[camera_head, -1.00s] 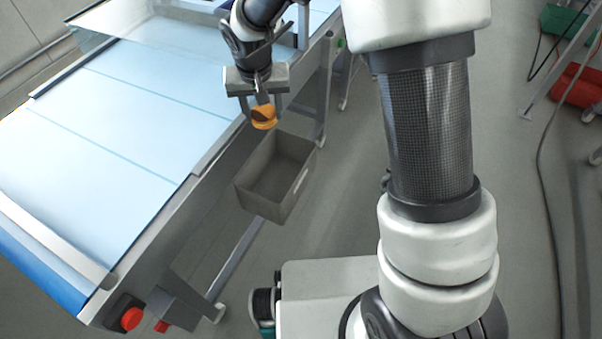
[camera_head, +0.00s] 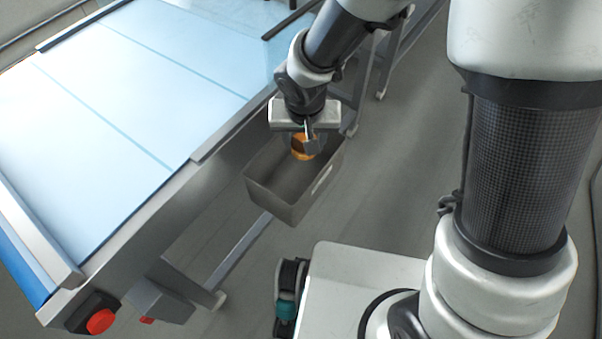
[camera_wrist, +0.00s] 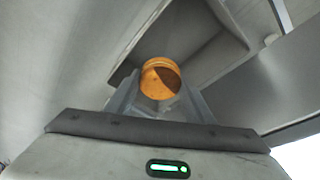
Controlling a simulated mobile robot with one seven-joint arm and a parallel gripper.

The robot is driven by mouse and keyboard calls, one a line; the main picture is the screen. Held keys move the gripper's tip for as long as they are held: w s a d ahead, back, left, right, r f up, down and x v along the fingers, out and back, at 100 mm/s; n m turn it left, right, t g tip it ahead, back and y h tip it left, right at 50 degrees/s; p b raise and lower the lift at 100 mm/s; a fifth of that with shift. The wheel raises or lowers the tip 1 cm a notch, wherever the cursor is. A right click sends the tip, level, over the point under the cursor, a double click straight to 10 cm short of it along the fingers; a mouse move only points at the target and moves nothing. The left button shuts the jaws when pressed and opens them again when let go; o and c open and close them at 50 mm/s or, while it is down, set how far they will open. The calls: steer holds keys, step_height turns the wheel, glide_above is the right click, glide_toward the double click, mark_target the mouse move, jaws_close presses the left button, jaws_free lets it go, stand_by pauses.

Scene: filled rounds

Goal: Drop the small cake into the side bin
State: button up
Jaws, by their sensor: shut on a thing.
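The small cake (camera_head: 303,147) is round and orange-brown. My gripper (camera_head: 305,143) is shut on it, and in the wrist view the cake (camera_wrist: 160,78) sits between the two fingers (camera_wrist: 158,98). The side bin (camera_head: 283,206) is a grey open box beside the conveyor's edge. In the head view my gripper and the cake overlap the bin's far part. In the wrist view the bin (camera_wrist: 226,24) shows behind the cake. I cannot tell how high the cake is above the rim. The bin's floor that shows looks empty.
The conveyor (camera_head: 95,110) with its pale blue belt runs along the left, its metal side rail close to the bin. A red stop button (camera_head: 101,321) sits at its near corner. Grey floor (camera_head: 390,190) lies open right of the bin.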

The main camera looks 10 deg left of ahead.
step_height(320, 180, down, 3)
steer(key=shift+f+b, duration=0.2)
steer(key=shift+b, duration=0.7)
steer(key=o, duration=0.8)
steer(key=shift+r, duration=0.1)
steer(key=p+v, duration=0.5)
steer(key=v, duration=1.2)
steer(key=shift+w+r, duration=0.1)
steer(key=shift+r, duration=0.1)
